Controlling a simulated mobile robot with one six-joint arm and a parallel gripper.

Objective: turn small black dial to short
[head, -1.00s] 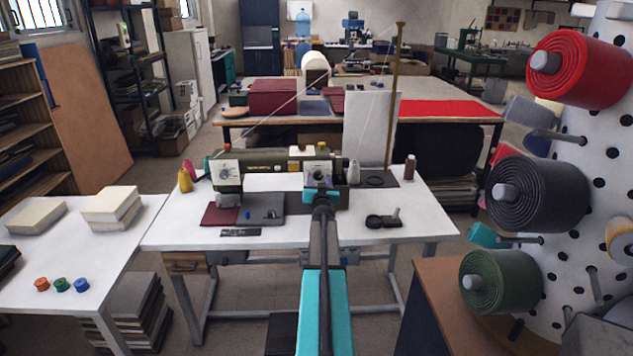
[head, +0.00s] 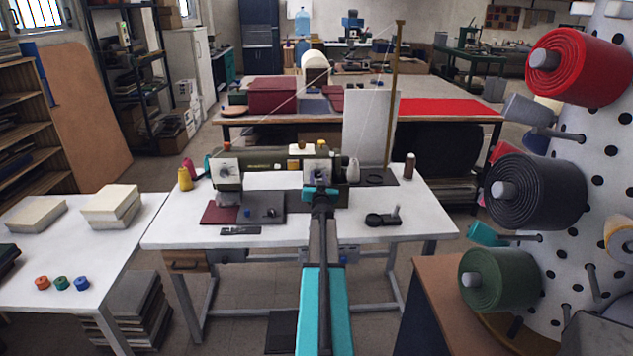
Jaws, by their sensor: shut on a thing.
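A green sewing machine (head: 265,167) stands on the white table (head: 400,223), its arm running left to right. Two light face plates with dials show on it, one at its left end (head: 225,168) and one at its right end (head: 318,172). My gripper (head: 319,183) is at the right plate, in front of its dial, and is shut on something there. I take this to be the small black dial, but my gripper hides most of it. The dial's pointer and any marking for short are too small to read.
A black tool (head: 383,218) lies to the right. A thin wooden post (head: 394,100) with threads rises behind. Thread cones (head: 185,179) stand at the left.

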